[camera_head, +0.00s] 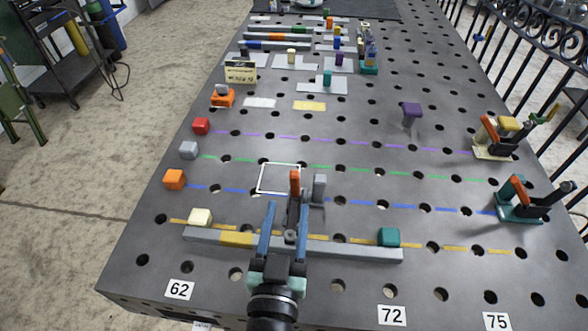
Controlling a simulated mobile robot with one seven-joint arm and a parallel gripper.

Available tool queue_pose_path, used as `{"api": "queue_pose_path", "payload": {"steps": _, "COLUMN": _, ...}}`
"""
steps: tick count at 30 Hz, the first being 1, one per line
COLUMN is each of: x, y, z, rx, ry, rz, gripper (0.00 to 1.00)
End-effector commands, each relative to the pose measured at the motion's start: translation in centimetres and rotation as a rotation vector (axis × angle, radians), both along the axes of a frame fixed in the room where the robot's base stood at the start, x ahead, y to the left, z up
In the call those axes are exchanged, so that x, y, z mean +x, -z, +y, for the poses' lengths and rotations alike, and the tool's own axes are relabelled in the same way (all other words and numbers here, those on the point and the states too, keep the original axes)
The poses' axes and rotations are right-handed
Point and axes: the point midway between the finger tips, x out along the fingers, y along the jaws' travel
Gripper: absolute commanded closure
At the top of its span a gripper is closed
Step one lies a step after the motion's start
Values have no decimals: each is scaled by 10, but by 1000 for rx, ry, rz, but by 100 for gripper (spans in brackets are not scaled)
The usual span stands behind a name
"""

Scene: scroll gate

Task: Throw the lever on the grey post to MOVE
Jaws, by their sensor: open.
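A grey post (319,187) stands upright on the dark table, just right of a white square outline. An orange-red handle (295,183) stands upright close to its left, above a dark metal piece that runs toward me. Whether this handle joins the grey post I cannot tell. My gripper (288,208) is open, with its two blue fingers apart on either side of the dark piece, below the handle in the picture. The fingers do not visibly close on anything. No MOVE label is readable.
A grey and yellow bar (345,249) lies across under my gripper. A teal block (389,237) and a cream block (200,216) sit near its ends. Orange-handled clamps (520,203) stand at the right edge. A purple post (411,110) stands further back. The table between is mostly clear.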

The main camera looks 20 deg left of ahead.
Motion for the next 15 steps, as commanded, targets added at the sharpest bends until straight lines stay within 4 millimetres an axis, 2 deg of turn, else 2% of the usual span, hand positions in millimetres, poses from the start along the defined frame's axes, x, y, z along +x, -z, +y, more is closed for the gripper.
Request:
{"api": "queue_pose_path", "payload": {"steps": 9, "x": 56, "y": -3, "z": 16, "rx": 1, "ry": 1, "rz": -2, "gripper": 48}}
{"api": "queue_pose_path", "payload": {"steps": 15, "x": 81, "y": -2, "z": 23, "rx": 0, "ry": 1, "rz": -1, "gripper": 48}}
